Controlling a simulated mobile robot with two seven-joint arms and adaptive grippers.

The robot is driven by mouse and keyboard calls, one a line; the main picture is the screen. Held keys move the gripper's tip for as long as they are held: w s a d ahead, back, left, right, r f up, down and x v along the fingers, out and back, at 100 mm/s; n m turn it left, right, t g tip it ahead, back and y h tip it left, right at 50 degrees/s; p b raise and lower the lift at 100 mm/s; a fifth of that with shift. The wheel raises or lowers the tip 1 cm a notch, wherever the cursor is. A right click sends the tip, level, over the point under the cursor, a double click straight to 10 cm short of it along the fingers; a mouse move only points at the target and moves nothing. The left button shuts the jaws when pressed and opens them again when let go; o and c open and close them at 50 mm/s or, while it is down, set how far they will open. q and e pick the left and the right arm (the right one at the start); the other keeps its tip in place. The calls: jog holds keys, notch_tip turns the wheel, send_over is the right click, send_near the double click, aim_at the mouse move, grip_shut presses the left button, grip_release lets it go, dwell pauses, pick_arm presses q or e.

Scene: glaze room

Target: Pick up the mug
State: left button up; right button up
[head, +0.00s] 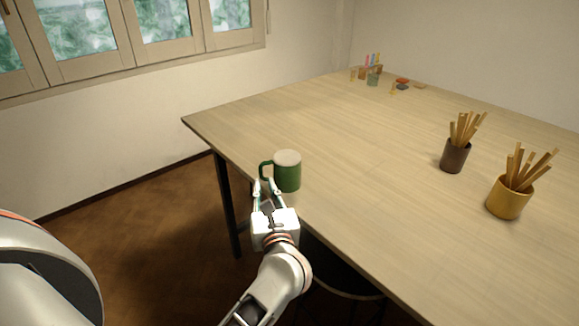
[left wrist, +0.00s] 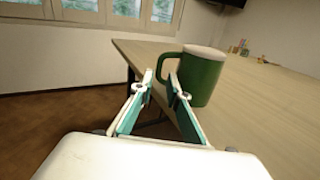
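A green mug (head: 288,175) with a pale top stands upright near the left edge of the wooden table. Its handle (head: 264,169) points left in the head view. The mug also shows in the left wrist view (left wrist: 203,77), beyond the fingertips and right of centre, with its handle (left wrist: 163,68) to the left. My left gripper (head: 266,188) is open, its fingers apart and empty, just in front of the handle. In the wrist view the handle lies in line with the gap between the fingertips (left wrist: 161,83). I cannot tell whether a finger touches it. My right gripper is not in view.
A dark cup (head: 454,156) and a yellow cup (head: 509,203), both holding wooden sticks, stand at the right. Small items, including a greenish jar (head: 373,80), sit at the table's far corner. The middle of the table (head: 350,140) is clear.

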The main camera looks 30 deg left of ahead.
aim_at(261, 173)
pick_arm(q)
jog(key=shift+p+x, duration=0.55)
jog(key=shift+x, duration=3.05)
grip_shut()
